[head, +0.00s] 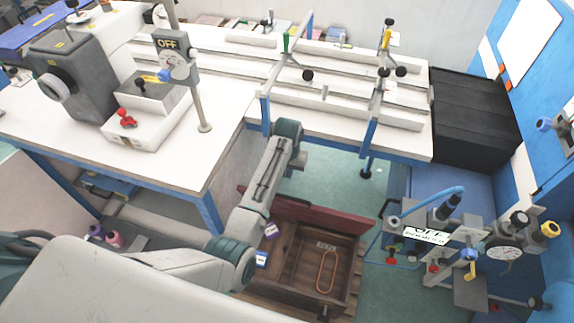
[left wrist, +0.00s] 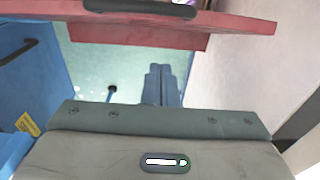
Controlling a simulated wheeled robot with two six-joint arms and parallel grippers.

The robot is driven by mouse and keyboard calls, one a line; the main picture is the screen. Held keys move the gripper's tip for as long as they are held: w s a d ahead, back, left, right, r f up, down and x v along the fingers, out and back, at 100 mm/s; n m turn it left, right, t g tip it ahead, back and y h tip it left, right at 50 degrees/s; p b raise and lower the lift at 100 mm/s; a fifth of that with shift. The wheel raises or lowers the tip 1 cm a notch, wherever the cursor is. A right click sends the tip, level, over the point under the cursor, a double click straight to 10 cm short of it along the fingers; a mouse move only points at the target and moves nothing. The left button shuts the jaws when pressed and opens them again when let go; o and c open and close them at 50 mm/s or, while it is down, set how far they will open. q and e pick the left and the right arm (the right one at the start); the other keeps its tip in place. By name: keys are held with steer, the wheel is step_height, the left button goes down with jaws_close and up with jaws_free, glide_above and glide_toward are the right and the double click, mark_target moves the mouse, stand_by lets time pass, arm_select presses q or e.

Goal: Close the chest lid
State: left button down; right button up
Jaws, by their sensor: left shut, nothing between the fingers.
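The wooden chest (head: 348,262) stands open on the floor at the lower middle of the head view. Its red-brown lid (head: 325,219) is raised along the far side. Inside are an orange loop and a small label. In the left wrist view the lid (left wrist: 190,42) crosses the top, with a dark handle (left wrist: 140,8) on it. My left gripper (head: 298,163) is above and beyond the raised lid, with a visible gap between them. Its fingers (left wrist: 160,85) are together and empty in the left wrist view. My right gripper is not in view.
A white workbench (head: 225,150) with rails and clamps stands behind the chest. A black cabinet (head: 465,115) is at the back right. A valve and gauge assembly (head: 490,250) stands to the right. Green floor (head: 335,185) is clear between the bench and the lid.

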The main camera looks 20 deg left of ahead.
arm_select(q)
steer(key=f+p, duration=0.1)
steer(key=s+f, duration=0.1)
steer(key=f, duration=0.1)
steer(key=s+f+p, duration=0.1)
steer(key=shift+f+p, duration=0.25)
steer(key=shift+p, duration=0.1)
steer(key=shift+s+r+p, duration=0.15)
steer(key=shift+s+p, duration=0.25)
steer(key=shift+s, duration=0.35)
